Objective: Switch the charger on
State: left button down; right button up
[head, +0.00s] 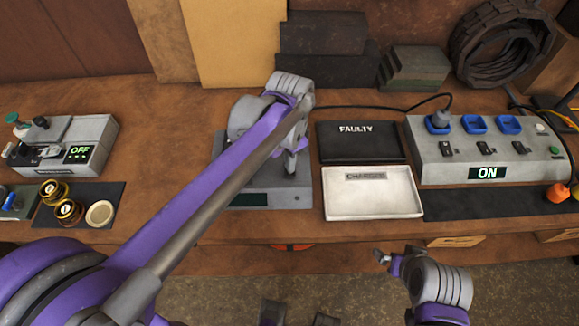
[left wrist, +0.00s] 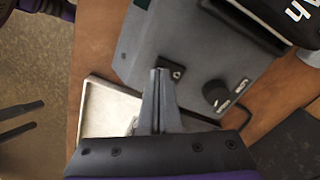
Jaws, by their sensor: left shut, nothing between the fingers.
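The charger (head: 296,197) is a grey box at the middle of the bench, largely hidden by my left arm. Its front display (head: 248,199) is dark. In the left wrist view the charger (left wrist: 185,35) shows a round black knob (left wrist: 215,94) and a small black switch (left wrist: 176,71). My left gripper (head: 291,168) is shut and empty, pointing down over the charger's right side. In the left wrist view its fingertips (left wrist: 160,72) are right beside the switch; contact cannot be told. My right gripper (head: 383,257) is low, in front of the bench.
A white tray labelled CHARGED (head: 372,205) and a black FAULTY mat (head: 358,141) lie right of the charger. A power strip (head: 487,152) reading ON stands further right, a plug and cable in it. A grey device (head: 62,145) reading OFF stands at left.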

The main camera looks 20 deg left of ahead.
pick_arm(q)
jog(key=shift+f+b, duration=0.55)
jog(key=shift+f, duration=0.4)
pick_arm(e)
jog(key=shift+s+f, duration=0.2)
jog(key=shift+f, duration=0.45)
pick_arm(q)
jog(key=shift+r, duration=0.1)
jog(key=shift+r+p, duration=2.25)
jog(key=shift+r, duration=1.2)
pick_arm(e)
jog(key=r, duration=0.1)
jog(key=w+r, duration=0.1)
jog(key=r, duration=0.3)
jog(key=shift+w+r, duration=0.25)
jog(key=shift+w, duration=0.15)
jog(key=shift+s, duration=0.1)
